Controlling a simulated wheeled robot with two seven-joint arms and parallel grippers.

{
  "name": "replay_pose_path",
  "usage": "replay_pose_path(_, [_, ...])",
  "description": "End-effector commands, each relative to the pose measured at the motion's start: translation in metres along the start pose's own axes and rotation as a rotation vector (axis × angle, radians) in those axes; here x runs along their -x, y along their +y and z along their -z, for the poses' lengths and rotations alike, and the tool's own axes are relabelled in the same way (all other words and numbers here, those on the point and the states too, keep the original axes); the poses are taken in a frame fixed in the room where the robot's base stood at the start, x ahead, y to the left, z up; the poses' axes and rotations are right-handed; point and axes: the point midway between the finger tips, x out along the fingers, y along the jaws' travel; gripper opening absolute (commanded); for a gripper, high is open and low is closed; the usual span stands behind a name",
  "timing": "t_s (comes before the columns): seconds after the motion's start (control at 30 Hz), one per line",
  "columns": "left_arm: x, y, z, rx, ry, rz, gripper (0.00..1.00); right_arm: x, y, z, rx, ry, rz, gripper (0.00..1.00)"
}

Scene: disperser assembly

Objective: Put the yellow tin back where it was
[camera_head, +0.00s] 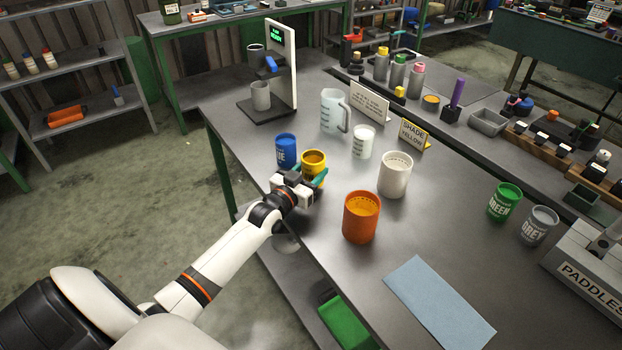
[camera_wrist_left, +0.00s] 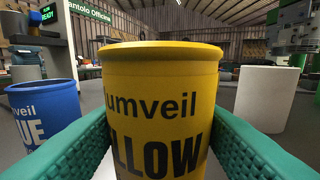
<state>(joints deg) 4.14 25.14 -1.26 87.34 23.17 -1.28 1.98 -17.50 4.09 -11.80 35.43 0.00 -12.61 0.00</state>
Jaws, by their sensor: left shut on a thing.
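The yellow tin (camera_head: 314,160) is upright near the left edge of the grey table, just right of the blue tin (camera_head: 286,150). My left gripper (camera_head: 305,180) is shut on the yellow tin, its green fingers on either side. In the left wrist view the yellow tin (camera_wrist_left: 162,100) fills the middle between the fingers, and the blue tin (camera_wrist_left: 42,112) stands apart at the left. I cannot tell whether the yellow tin touches the table. My right gripper is not in view.
An orange container (camera_head: 361,217) and a white container (camera_head: 395,175) stand to the right. A clear jug (camera_head: 334,111) and a small white cup (camera_head: 363,141) stand behind. The green tin (camera_head: 504,202) and grey tin (camera_head: 538,226) are far right. A blue cloth (camera_head: 440,305) lies in front.

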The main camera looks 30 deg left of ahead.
Motion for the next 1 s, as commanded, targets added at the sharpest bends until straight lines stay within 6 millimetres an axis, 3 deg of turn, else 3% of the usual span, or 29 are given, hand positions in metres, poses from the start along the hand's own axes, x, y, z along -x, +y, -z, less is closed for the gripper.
replay_pose_path(0.17, [0.000, 0.000, 0.023, 0.000, 0.001, 0.000, 0.20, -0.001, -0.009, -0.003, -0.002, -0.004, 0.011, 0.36])
replay_pose_path(0.57, [0.000, 0.000, 0.029, 0.000, 0.000, 0.000, 0.20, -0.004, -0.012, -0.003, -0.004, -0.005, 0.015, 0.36])
replay_pose_path(0.6, [0.000, 0.000, 0.028, 0.000, 0.000, 0.000, 0.55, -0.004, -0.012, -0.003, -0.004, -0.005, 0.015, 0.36])
replay_pose_path(0.7, [0.000, 0.000, 0.027, 0.000, 0.000, 0.000, 0.71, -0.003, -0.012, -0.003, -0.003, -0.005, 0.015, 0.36])
replay_pose_path(1.0, [0.000, 0.000, 0.026, 0.000, 0.000, 0.000, 0.72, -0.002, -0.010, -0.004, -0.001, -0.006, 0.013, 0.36])
